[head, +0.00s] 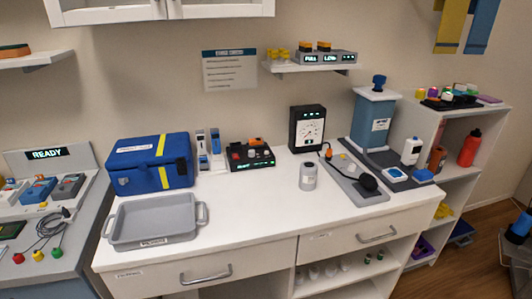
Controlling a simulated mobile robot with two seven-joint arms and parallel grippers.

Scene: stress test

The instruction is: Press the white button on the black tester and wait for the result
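A low black device (250,157) stands on the white counter, right of the blue case. It has a red part, an orange part on top and a small lit green display at its front. Its white button is too small to make out. A taller black box with a round white dial (308,128) stands to its right against the wall. I cannot tell for sure which of the two is the tester. Neither of my grippers is in view.
A blue case (150,163), a grey tray (153,222), a grey jar (308,176) and a grey board with a black round-ended tool (357,182) occupy the counter (255,215). A blue-grey dispenser (371,118) stands at the right. The counter's front middle is clear.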

